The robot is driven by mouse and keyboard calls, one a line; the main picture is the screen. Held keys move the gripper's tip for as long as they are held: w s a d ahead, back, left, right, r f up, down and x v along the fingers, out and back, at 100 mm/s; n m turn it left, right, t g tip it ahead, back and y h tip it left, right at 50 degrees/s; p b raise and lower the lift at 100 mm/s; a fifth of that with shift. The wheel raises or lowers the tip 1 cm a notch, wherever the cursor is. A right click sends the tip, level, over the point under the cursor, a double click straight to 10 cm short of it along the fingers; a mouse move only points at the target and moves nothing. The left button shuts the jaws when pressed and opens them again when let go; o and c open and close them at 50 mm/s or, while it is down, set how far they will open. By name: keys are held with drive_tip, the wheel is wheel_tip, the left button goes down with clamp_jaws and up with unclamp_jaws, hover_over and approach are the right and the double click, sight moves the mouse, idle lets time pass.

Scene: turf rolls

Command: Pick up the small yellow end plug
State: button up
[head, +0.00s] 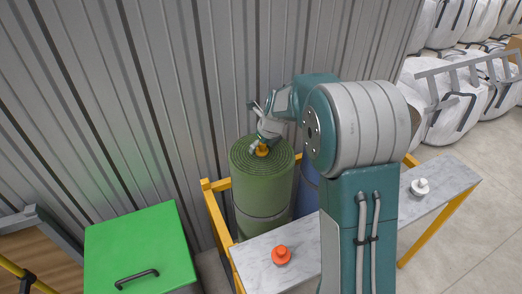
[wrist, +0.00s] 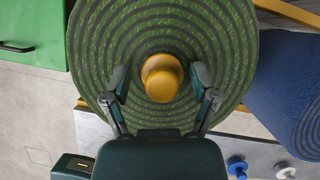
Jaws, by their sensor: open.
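The small yellow end plug (head: 262,150) sits on the top end of an upright green turf roll (head: 262,190) in the head view. In the wrist view the plug (wrist: 162,78) is near the middle of the roll's spiral end (wrist: 112,40). My gripper (head: 257,142) is above the roll's top, close to the plug. In the wrist view my gripper's two open fingers (wrist: 161,88) stand on either side of the plug, with a gap on each side. Whether the fingertips are at the plug's height, I cannot tell.
An orange-red plug (head: 281,255) and a white plug (head: 420,187) sit on the grey marble-look bench. A blue roll (wrist: 292,75) stands beside the green one, and a blue plug (wrist: 237,167) shows below it. A green box (head: 140,245) is at left; the corrugated wall (head: 150,90) is behind.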

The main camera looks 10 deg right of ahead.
drive_tip(key=shift+d, duration=0.15)
clamp_jaws()
drive_tip(key=shift+r, duration=0.1)
drive_tip(key=shift+r, duration=0.2)
wheel_tip(320, 180, up, 2)
drive_tip(key=shift+r, duration=0.15)
drive_tip(key=s+d+r, duration=0.9)
drive_tip(key=s+r, duration=0.1)
drive_tip(key=shift+s, duration=0.35)
